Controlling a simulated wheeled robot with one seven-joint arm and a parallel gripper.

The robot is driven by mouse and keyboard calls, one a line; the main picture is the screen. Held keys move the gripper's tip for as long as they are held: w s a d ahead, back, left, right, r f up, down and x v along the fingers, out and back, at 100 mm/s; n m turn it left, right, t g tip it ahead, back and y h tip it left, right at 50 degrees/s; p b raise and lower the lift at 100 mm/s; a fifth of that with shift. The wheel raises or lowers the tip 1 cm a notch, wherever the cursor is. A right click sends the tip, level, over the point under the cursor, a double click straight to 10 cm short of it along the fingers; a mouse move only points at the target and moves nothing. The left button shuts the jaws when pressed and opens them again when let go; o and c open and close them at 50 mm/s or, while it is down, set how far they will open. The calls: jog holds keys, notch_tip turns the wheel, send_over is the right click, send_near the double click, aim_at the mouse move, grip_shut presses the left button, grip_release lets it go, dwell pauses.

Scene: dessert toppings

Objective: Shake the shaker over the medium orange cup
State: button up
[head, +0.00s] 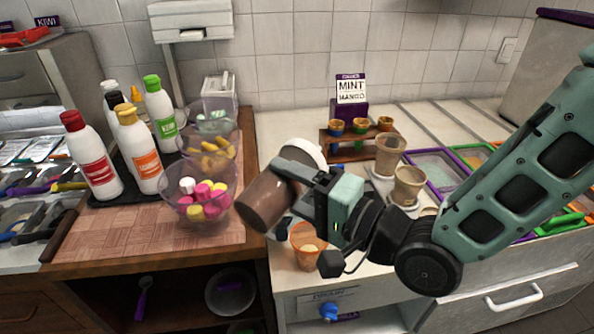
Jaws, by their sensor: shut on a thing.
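My gripper (307,180) is shut on a brown shaker with a pale end (270,203) and holds it tilted in the air, its pale end (307,151) up and to the right. An orange cup (306,247), see-through with something pale inside, stands on the counter below and to the right of the shaker's lower end. My gripper hides part of the counter behind it. I cannot tell whether the shaker's lower end is directly over the cup.
Clear bowls (203,221) with pink, yellow and white sweets stand left of the shaker, beside several sauce bottles (94,160). Brown cups (390,150) stand behind my gripper. Topping bins (437,168) lie at right.

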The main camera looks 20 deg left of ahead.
aim_at(316, 158)
jog(key=shift+s+r+m, duration=0.15)
jog(key=shift+s+m, duration=0.1)
jog(key=shift+m, duration=0.25)
jog(key=m+p, duration=0.1)
jog(key=m, duration=0.1)
jog(key=m+p, duration=0.1)
jog(key=p, duration=0.1)
jog(key=r+m+p, duration=0.1)
jog(key=m+p, duration=0.1)
jog(key=shift+w+m, duration=0.3)
jog(key=shift+w, duration=0.1)
jog(key=f+m, duration=0.1)
jog(key=w+f+m, duration=0.1)
jog(key=m, duration=0.1)
jog(key=w+f+m, duration=0.1)
jog(key=shift+w+d+f+m, duration=0.1)
jog(key=shift+w+d+m, duration=0.2)
jog(key=shift+m, duration=0.1)
jog(key=f+m, duration=0.1)
jog(key=w+m, duration=0.1)
jog(key=shift+w+d+f+m, duration=0.2)
jog(key=shift+f+m, duration=0.15)
jog(key=shift+m, duration=0.05)
jog(key=shift+w+m, duration=0.1)
jog(key=shift+m, duration=0.2)
jog(key=shift+r+p, duration=2.65)
jog(key=shift+r, duration=0.85)
notch_tip(316, 158, down, 7)
jog(key=b, duration=0.5)
jog(key=shift+b, duration=0.4)
